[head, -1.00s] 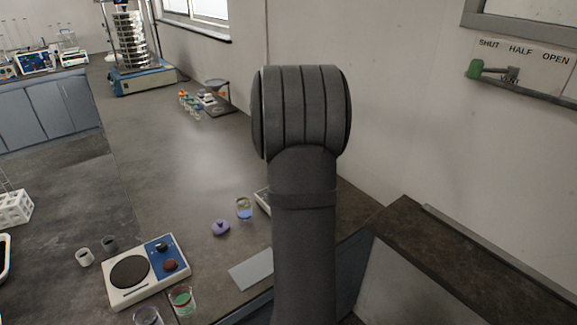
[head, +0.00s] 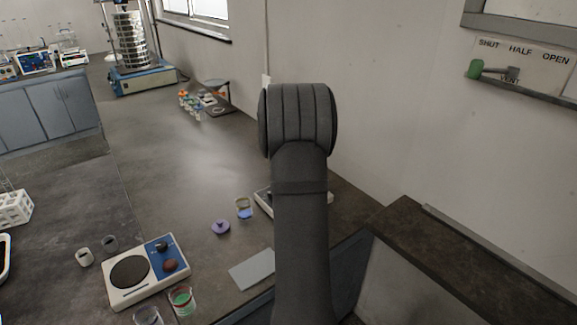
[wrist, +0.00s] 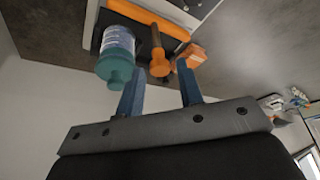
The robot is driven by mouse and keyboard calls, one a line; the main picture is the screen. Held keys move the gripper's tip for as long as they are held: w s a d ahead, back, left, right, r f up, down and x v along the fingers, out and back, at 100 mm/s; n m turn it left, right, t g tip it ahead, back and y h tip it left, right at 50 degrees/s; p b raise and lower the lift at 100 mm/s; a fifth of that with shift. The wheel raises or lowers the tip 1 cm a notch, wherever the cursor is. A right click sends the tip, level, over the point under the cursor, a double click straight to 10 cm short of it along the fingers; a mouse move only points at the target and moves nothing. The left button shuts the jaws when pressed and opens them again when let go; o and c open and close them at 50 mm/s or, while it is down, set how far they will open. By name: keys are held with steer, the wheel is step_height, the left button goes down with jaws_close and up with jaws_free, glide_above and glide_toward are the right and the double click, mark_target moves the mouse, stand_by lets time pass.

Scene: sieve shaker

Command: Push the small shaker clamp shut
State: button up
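In the wrist view, the small shaker (wrist: 207,5) shows at the top, with a dark platform. An orange bar (wrist: 150,18) crosses it, and an orange-ended dark lever (wrist: 159,64) points towards my gripper; I take this as the clamp. An orange block (wrist: 190,54) is beside the lever. In the head view my arm hides the gripper and most of the shaker (head: 264,202).
Left of my arm on the bench are a purple lid-like piece (head: 221,227), a beaker (head: 244,208), a hotplate (head: 146,272) and a red-green beaker (head: 181,300). A tall sieve shaker (head: 131,45) stands far back. The middle of the bench is clear.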

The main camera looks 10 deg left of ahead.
jaws_close()
steer(key=shift+w+d, duration=1)
steer(key=shift+d, duration=0.05)
steer(key=shift+o, duration=1.5)
jaws_free()
steer(key=v, duration=1.7)
steer(key=shift+r, duration=0.25)
steer(key=shift+f, duration=0.1)
